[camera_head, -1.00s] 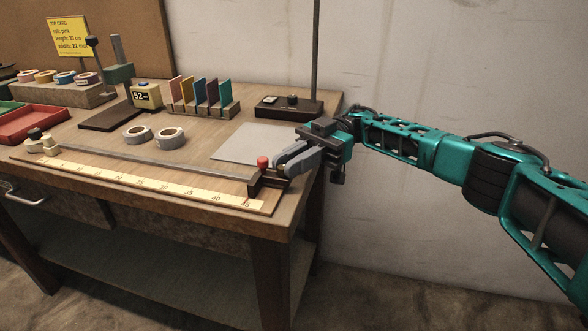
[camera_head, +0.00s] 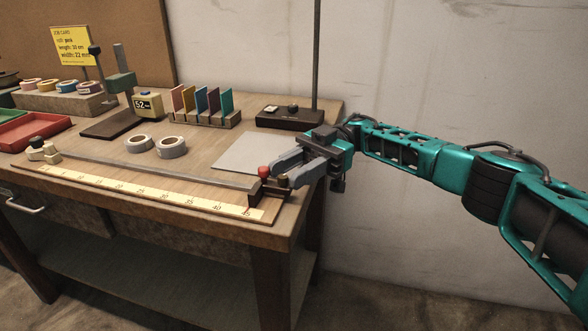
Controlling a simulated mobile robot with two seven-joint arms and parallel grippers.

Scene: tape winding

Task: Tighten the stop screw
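The dark stop block (camera_head: 268,193) sits at the right end of the measuring rail (camera_head: 150,165), near the 45 mark of the scale. A red knob (camera_head: 264,171) and a small brass-coloured knob (camera_head: 284,180) stand at the block; I cannot tell for certain which is the stop screw. My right gripper (camera_head: 281,174) reaches in from the right with its grey fingers spread apart, tips close to the two knobs. I cannot tell whether a finger touches either knob. My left gripper is not in view.
A grey plate (camera_head: 256,152) lies behind the gripper. Two tape rolls (camera_head: 171,147) lie mid-table. A red tray (camera_head: 32,132) is at left.

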